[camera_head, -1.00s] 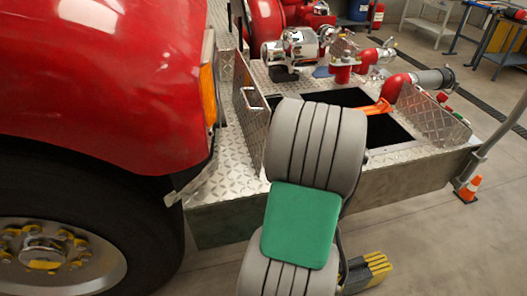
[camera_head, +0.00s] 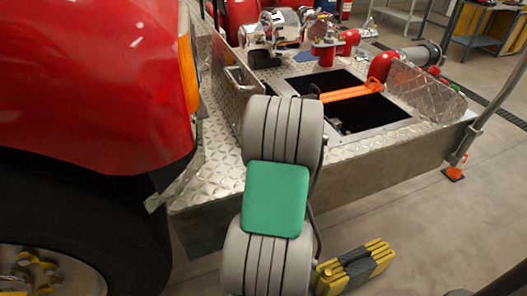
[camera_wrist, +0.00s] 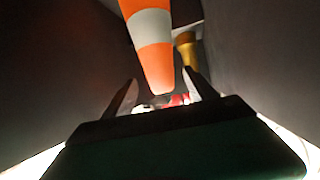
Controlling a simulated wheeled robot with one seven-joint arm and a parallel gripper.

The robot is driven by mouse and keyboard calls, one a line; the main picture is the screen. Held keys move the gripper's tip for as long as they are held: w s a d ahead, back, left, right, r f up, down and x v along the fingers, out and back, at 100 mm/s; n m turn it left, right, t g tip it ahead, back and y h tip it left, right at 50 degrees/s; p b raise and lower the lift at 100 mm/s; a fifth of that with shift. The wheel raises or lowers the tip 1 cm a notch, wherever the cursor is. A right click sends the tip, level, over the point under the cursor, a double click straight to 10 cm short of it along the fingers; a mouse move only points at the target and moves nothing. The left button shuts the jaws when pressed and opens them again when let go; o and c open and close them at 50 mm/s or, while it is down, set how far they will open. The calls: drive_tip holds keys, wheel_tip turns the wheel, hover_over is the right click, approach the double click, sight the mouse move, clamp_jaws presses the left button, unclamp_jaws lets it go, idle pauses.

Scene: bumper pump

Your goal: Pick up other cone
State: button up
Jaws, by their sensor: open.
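An orange cone with a white band (camera_wrist: 152,30) fills the upper middle of the wrist view. Its narrow end points down in the picture, between the two fingers of my gripper (camera_wrist: 160,78). The gripper is open, and gaps show beside the cone. I cannot tell whether either finger touches it. In the head view, the lower part of an orange cone (camera_head: 454,173) shows on the floor at the right, beside the bumper's corner and partly behind a pole. I cannot tell whether both views show the same cone. My gripper is hidden in the head view.
The diamond-plate bumper (camera_head: 400,150) has an open dark well with an orange strap (camera_head: 350,92) across it. A red fire truck (camera_head: 90,80) stands close at the left. Dark walls (camera_wrist: 265,60) flank the wrist view.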

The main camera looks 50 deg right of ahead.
drive_tip(key=b+x, duration=0.1)
drive_tip(key=x, duration=0.5)
drive_tip(key=shift+w+d+f, duration=0.1)
drive_tip(key=shift+w+d, duration=0.05)
drive_tip(key=shift+w, duration=0.1)
drive_tip(key=shift+c, duration=0.3)
drive_tip(key=shift+s, duration=0.1)
clamp_jaws()
